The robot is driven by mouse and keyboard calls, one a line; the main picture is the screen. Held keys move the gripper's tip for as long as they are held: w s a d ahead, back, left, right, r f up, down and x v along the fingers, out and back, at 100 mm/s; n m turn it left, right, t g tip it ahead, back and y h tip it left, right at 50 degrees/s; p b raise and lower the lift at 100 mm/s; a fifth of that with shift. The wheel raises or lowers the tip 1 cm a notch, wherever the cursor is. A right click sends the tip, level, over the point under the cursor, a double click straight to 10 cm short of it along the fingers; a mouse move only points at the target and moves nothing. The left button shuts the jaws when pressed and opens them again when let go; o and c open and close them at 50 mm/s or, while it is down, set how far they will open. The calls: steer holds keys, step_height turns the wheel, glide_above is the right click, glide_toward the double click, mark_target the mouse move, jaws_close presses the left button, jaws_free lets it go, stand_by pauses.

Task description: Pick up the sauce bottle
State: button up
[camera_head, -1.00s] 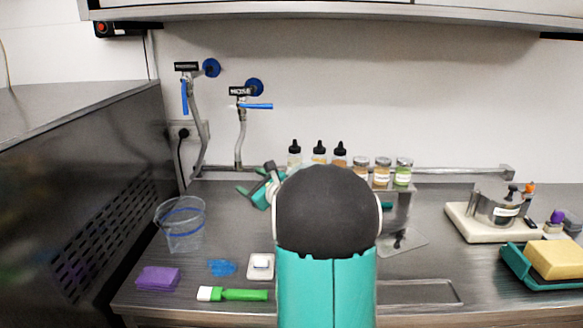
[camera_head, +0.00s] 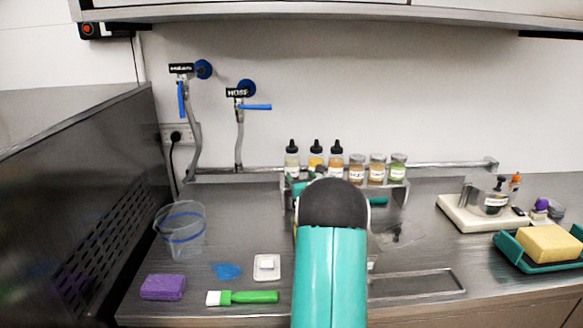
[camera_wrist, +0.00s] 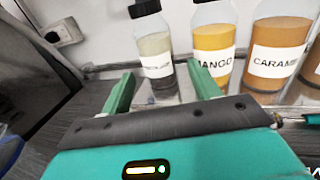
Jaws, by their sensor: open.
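Three squeeze bottles with black caps stand in a row on the raised shelf at the back. The pale bottle (camera_head: 292,163) is leftmost, the yellow mango bottle (camera_head: 316,161) is in the middle, and the orange caramel bottle (camera_head: 336,164) is on the right. In the wrist view, my gripper (camera_wrist: 163,84) is open and empty, its teal fingers pointing at the shelf. The pale bottle (camera_wrist: 155,50) shows between the fingers, and the mango bottle (camera_wrist: 213,45) is behind the right finger. The caramel bottle (camera_wrist: 275,45) is further right. In the head view my arm hides most of the gripper.
Several lidded jars (camera_head: 377,170) stand right of the bottles. A clear bucket (camera_head: 181,228), purple sponge (camera_head: 163,287) and green brush (camera_head: 245,297) are on the left counter. A pot (camera_head: 486,198) and a yellow block (camera_head: 548,243) on a tray are at right. Hose taps (camera_head: 240,92) hang behind.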

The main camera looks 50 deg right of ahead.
mark_target(294, 169)
steer(key=x, duration=0.3)
steer(key=shift+w, duration=0.1)
steer(key=shift+x, duration=2.65)
steer(key=shift+w+a+r, duration=0.1)
steer(key=shift+w+a, duration=0.05)
steer(key=shift+a, duration=0.05)
steer(key=shift+c, duration=0.2)
steer(key=c, duration=0.7)
